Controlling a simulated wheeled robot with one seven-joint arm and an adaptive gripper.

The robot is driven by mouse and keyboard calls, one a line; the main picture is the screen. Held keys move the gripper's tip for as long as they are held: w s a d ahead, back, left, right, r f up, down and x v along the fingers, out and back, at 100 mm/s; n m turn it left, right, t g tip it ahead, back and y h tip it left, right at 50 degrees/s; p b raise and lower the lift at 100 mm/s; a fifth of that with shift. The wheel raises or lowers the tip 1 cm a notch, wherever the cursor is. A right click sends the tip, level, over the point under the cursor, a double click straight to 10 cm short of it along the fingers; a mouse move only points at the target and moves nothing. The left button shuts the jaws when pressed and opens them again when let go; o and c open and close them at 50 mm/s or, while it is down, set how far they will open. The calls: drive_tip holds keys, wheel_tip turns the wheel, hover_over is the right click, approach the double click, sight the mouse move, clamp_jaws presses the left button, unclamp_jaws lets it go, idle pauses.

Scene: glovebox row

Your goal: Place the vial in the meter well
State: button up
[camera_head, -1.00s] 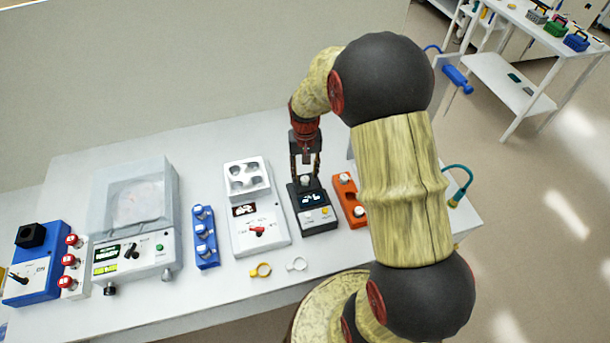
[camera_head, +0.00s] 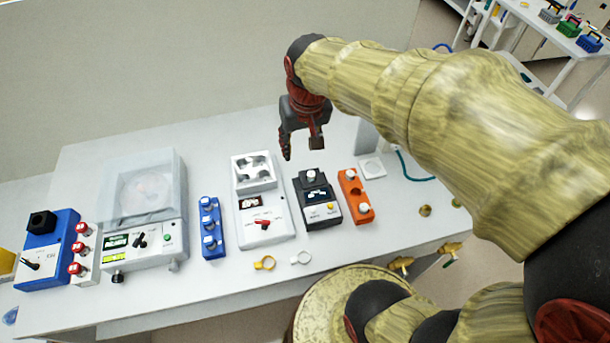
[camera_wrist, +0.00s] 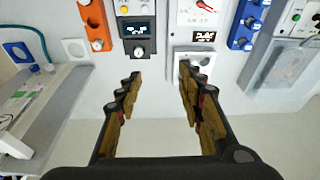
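The black meter (camera_head: 323,208) with a lit display stands on the bench, right of the white device. A white-capped vial (camera_head: 316,173) stands upright at the meter's back end, where its well seems to be; how deep it sits cannot be told. The meter (camera_wrist: 138,28) and the vial's cap (camera_wrist: 138,52) also show at the top of the wrist view. My gripper (camera_head: 301,150) is above and behind the meter, apart from the vial. In the wrist view my gripper (camera_wrist: 158,88) has its fingers wide apart with nothing between them.
An orange rack (camera_head: 355,193) with white-capped vials stands right of the meter. The white device (camera_head: 262,220) with round wells and a red lever is to its left. A blue rack (camera_head: 210,228) and a balance with a clear cover (camera_head: 145,190) stand further left. Two rings lie in front.

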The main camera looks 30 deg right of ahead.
drive_tip(key=s+a+r+n+t, duration=0.1)
drive_tip(key=s+a+r, duration=0.1)
drive_tip(key=s, duration=0.4)
drive_tip(key=s+a+r+n+t, duration=0.1)
drive_tip(key=s+a+r, duration=0.2)
drive_tip(key=s, duration=0.3)
drive_tip(key=shift+a+n+t, duration=0.4)
drive_tip(key=shift+f, duration=0.1)
